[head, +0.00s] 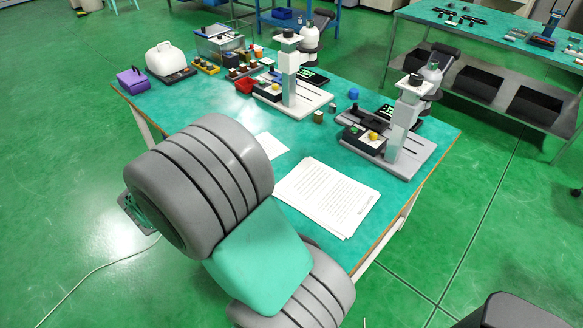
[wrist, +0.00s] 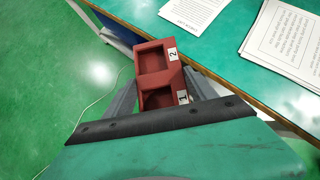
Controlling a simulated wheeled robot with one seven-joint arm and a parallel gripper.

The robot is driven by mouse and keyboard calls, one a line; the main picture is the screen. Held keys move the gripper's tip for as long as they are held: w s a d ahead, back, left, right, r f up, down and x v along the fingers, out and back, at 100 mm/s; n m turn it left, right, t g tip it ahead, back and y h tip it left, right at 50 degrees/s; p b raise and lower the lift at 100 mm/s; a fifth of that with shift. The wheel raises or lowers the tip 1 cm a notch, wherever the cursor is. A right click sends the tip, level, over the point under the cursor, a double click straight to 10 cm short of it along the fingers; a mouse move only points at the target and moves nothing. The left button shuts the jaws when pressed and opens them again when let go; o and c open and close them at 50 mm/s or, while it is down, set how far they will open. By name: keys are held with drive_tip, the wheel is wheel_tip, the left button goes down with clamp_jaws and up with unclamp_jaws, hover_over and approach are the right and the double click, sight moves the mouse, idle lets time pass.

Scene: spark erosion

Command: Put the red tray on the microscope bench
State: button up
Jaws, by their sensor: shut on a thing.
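The red tray (wrist: 152,62) is between the two fingers of my gripper (wrist: 160,88) in the wrist view. It has square compartments with white labels, "2" and a partly hidden one; the compartments I can see look empty. My gripper is shut on it, and it hangs beside the front edge of a teal-topped bench, mostly over green floor. That bench (head: 237,115) carries two white microscope-like stands (head: 291,85) (head: 402,130) in the head view.
Loose paper sheets (head: 327,195) lie at the bench's near edge. A purple box (head: 133,80), a white case (head: 167,58) and small red and yellow bins crowd the far left. Another bench (head: 490,40) stands at the back right.

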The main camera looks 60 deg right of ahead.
drive_tip(key=s+d+f+m+g+h, duration=0.1)
drive_tip(key=s+d+m+g, duration=0.2)
drive_tip(key=d, duration=0.5)
drive_tip(key=s+d+m+g+h, duration=0.1)
drive_tip(key=s+d+m+g, duration=0.1)
drive_tip(key=s+d+m, duration=0.5)
drive_tip(key=s+d+f+m+g+y+b, duration=0.1)
drive_tip(key=s+d+m+g, duration=0.35)
drive_tip(key=s+d, duration=1)
drive_tip(key=shift+g, duration=0.25)
drive_tip(key=f+b, duration=0.4)
drive_tip(key=b, duration=0.1)
drive_tip(key=a+f+b, duration=0.1)
drive_tip(key=f+b, duration=0.1)
drive_tip(key=b, duration=0.1)
drive_tip(key=shift+w+f, duration=0.1)
drive_tip(key=shift+f, duration=0.3)
drive_tip(key=shift+f, duration=0.25)
drive_tip(key=o, duration=1.6)
